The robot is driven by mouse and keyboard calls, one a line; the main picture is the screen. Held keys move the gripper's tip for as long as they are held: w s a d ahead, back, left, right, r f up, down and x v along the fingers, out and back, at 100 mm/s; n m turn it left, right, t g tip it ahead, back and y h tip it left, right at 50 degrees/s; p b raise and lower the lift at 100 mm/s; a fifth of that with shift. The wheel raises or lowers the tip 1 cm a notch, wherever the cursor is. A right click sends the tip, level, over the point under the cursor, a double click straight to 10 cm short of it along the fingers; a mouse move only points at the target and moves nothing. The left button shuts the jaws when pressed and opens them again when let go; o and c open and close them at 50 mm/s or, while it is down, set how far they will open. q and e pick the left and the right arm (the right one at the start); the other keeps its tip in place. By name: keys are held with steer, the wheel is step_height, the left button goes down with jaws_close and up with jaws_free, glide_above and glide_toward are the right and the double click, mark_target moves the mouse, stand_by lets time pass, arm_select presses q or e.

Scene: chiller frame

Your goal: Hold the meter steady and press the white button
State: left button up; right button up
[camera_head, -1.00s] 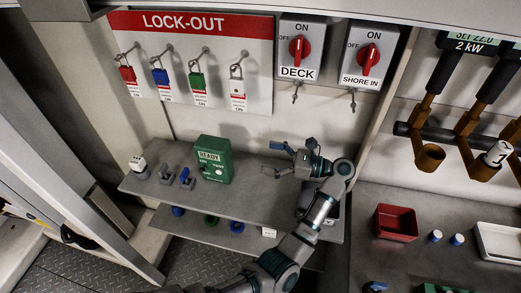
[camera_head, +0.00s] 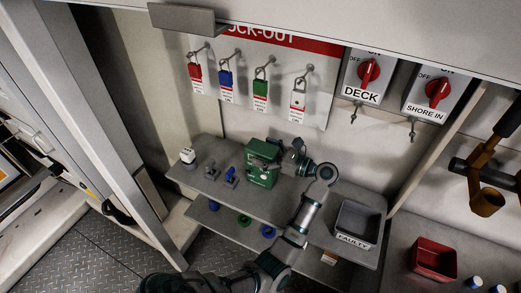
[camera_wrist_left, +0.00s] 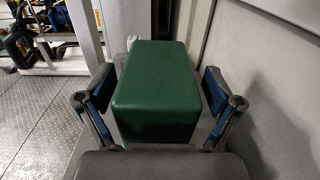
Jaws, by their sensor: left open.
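The meter is a green box (camera_head: 261,178) standing on the grey shelf below the lock-out board. It also shows in the left wrist view (camera_wrist_left: 155,90), where its plain green face fills the space between the fingers. My left gripper (camera_head: 268,154) is at the meter's upper part, coming from the right. In the left wrist view its fingers (camera_wrist_left: 157,88) are open, one on each side of the box. I cannot tell whether either finger touches it. The white button is too small or covered to make out. My right gripper is not in view.
Small switch-like parts (camera_head: 230,177) and a white-topped block (camera_head: 188,157) stand left of the meter on the shelf (camera_head: 205,181). A grey bin (camera_head: 357,222) stands on its right end. Padlocks hang on the board (camera_head: 318,103) behind. A red tray (camera_head: 433,258) lies further right.

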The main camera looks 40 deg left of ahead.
arm_select(q)
steer(key=shift+s+a+f, duration=0.1)
steer(key=shift+s+a, duration=0.05)
steer(key=shift+a, duration=0.5)
steer(key=shift+d+r, duration=0.2)
steer(key=shift+d, duration=0.45)
steer(key=c, duration=0.3)
steer(key=shift+r, duration=0.1)
steer(key=c, duration=0.4)
steer(key=shift+a, duration=0.25)
steer(key=c, duration=0.8)
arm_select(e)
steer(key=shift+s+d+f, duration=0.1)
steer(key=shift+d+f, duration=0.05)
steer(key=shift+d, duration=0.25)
arm_select(q)
steer(key=shift+a+f, duration=0.15)
steer(key=shift+f, duration=0.05)
steer(key=shift+c, duration=0.5)
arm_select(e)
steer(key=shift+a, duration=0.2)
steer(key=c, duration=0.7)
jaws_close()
arm_select(q)
steer(key=shift+f, duration=0.1)
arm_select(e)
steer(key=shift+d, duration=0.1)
